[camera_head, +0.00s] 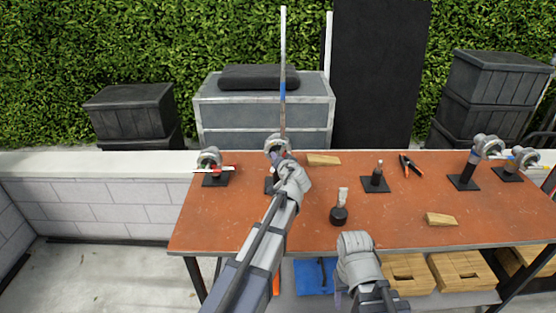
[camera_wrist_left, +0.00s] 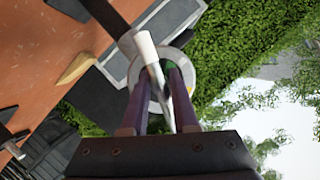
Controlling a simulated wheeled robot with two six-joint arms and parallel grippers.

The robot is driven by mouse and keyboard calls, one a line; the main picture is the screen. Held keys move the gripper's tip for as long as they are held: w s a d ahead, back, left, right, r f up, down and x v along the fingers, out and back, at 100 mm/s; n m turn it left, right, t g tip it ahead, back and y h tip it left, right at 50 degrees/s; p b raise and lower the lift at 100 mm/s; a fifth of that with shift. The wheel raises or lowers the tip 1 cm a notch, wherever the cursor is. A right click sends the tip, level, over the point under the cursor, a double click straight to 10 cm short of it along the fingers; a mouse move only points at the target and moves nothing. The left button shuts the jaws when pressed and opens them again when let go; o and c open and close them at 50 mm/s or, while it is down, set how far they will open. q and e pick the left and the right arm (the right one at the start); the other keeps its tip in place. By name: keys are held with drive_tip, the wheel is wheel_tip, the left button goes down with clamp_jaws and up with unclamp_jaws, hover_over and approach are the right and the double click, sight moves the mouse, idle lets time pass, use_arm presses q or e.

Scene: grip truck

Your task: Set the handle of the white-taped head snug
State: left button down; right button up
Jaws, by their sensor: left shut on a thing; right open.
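The grip head (camera_head: 276,143) stands at the back left of the table on a black base, largely hidden by my left arm. In the left wrist view its round grey disc (camera_wrist_left: 180,60) shows beyond the fingers, with a white band (camera_wrist_left: 146,46) and a pale handle (camera_wrist_left: 159,90) between them. My left gripper (camera_wrist_left: 158,80) is shut on the handle. It also shows at the head in the head view (camera_head: 279,156). A tall pole (camera_head: 283,60) with a blue band rises by the head. My right gripper (camera_head: 340,295) is open and empty, low in front of the table, partly seen.
Other grip heads stand at left (camera_head: 209,158), with red on it, and at right (camera_head: 487,145). Wood wedges (camera_head: 440,219), a dark round-based item (camera_head: 339,214), a small stand (camera_head: 376,182) and pliers (camera_head: 410,165) lie about the orange table (camera_head: 300,220). Its front left is clear.

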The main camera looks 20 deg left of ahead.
idle(0.4)
use_arm(q)
drive_tip(key=c, duration=0.6)
unclamp_jaws()
drive_tip(key=shift+c, duration=0.2)
drive_tip(key=p+v, duration=0.2)
drive_tip(key=v, duration=0.6)
drive_tip(key=shift+a+f, duration=0.1)
drive_tip(key=shift+c, duration=0.2)
